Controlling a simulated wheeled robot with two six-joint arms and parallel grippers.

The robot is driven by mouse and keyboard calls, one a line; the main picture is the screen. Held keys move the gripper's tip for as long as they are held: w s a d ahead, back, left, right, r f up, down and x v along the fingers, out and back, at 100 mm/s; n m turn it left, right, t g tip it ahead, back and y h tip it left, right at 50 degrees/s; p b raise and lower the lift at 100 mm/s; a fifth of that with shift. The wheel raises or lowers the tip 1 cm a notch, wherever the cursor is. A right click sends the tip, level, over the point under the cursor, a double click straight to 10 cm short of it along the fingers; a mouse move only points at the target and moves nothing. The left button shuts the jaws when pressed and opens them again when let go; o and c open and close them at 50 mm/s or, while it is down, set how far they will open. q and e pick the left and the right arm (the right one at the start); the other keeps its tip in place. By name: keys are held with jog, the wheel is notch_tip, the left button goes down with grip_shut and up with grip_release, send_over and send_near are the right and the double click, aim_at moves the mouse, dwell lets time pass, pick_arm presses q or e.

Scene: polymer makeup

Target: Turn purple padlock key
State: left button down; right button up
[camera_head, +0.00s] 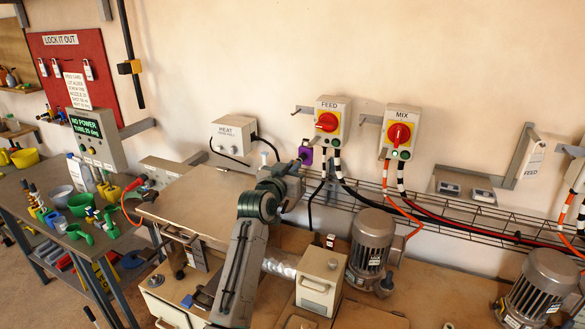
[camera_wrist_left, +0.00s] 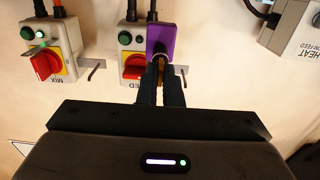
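The purple padlock (camera_head: 306,153) shows at the tip of my left arm in the head view, just below and left of the FEED switch box (camera_head: 331,118). In the left wrist view the purple padlock (camera_wrist_left: 160,32) is in front of the FEED box (camera_wrist_left: 126,45), its keyhole end toward me. A brass-coloured key (camera_wrist_left: 158,66) reaches from it into my left gripper (camera_wrist_left: 160,86), whose fingers are close together around it. My left gripper (camera_head: 298,168) is small and partly hidden in the head view. The padlock's shackle is hidden. My right gripper is in neither view.
The MIX switch box (camera_head: 400,132) and HEAT box (camera_head: 233,135) flank the FEED box on the wall. A wire cable tray (camera_head: 450,207) runs below. Motors (camera_head: 371,240) stand on the bench. A tool table (camera_head: 70,215) is at left.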

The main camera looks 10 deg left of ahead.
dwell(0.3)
pick_arm(q)
jog(key=shift+d+f+m+b, duration=0.1)
jog(key=shift+m+b, duration=2.9)
jog(key=shift+m, duration=0.9)
jog(key=shift+d+f+m+b, duration=0.1)
jog(key=shift+m+b, duration=2.9)
jog(key=shift+m, duration=0.9)
jog(key=c, duration=1.6)
grip_release()
